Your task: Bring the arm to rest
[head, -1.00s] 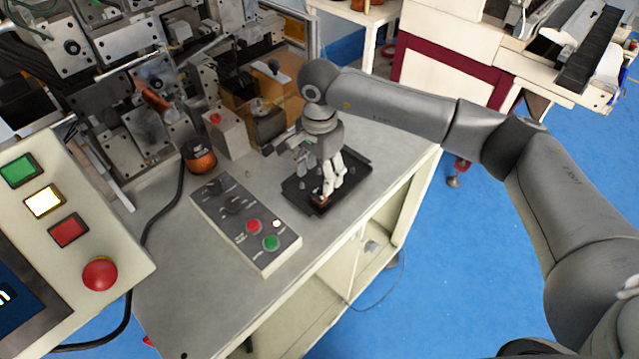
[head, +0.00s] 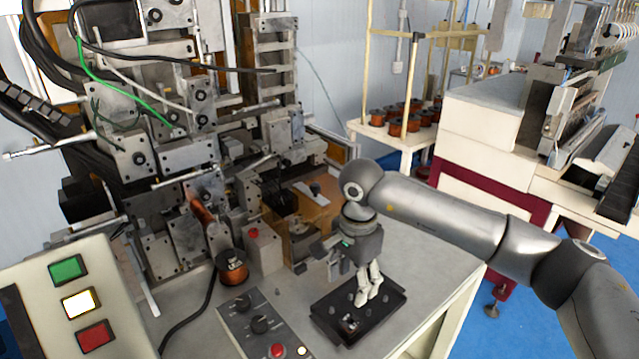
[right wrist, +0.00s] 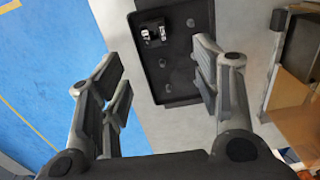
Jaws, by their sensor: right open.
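My right gripper (head: 368,294) points down above the black tray (head: 385,303) on the grey bench top, and its arm comes in from the right. In the right wrist view its fingers (right wrist: 160,80) are spread wide with nothing between them. The tray (right wrist: 180,77) lies beyond the fingers there, partly behind the right-hand one. A small dark and metallic part (right wrist: 153,35) sits in the tray, apart from the fingers. It also shows in the head view (head: 350,322), just in front of the fingertips. My left gripper is not in view.
A control box (head: 262,326) with knobs and buttons stands left of the tray. A copper spool (head: 232,267) and the winder (head: 190,215) are behind it. A button panel (head: 75,290) fills the lower left. A shelf with copper spools (head: 403,127) is at the back.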

